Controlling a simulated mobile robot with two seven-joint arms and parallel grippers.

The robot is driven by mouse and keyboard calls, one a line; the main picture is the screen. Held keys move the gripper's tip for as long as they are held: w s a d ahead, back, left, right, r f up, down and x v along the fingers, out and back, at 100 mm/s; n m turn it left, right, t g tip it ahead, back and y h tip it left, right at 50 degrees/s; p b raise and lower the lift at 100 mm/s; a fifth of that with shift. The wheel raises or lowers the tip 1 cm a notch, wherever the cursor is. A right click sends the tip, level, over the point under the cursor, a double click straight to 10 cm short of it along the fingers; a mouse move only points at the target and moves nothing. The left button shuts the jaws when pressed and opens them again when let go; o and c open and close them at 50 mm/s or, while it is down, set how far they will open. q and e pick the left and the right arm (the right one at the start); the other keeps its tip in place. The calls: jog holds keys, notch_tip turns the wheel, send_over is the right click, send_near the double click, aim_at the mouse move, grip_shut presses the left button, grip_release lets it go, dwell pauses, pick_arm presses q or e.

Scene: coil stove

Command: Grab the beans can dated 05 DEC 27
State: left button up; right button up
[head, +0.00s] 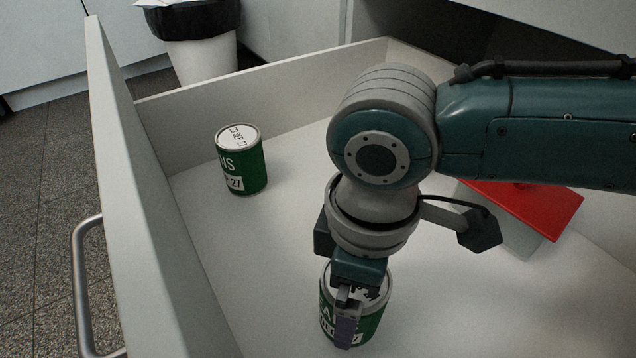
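A green beans can (240,165) stands upright at the back left of the open drawer. Its lid print looks like a SEP 27 date, with the first digit unclear. A second green beans can (373,318) stands in the drawer near the front. Its label is partly covered, and the date on it seems to read DEC, but I cannot read it fully. My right gripper (346,318) points down at this near can, with one finger in front of its side. The other finger is hidden, so its grip is unclear. My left gripper is out of view.
The drawer's front panel (140,200) with a metal handle (82,290) runs along the left. A red-topped object (540,208) lies at the right, behind my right arm. A bin with a black liner (202,55) stands beyond the drawer. The drawer floor between the cans is clear.

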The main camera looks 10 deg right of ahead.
jog(key=shift+c, duration=0.2)
jog(key=c, duration=1.5)
grip_shut()
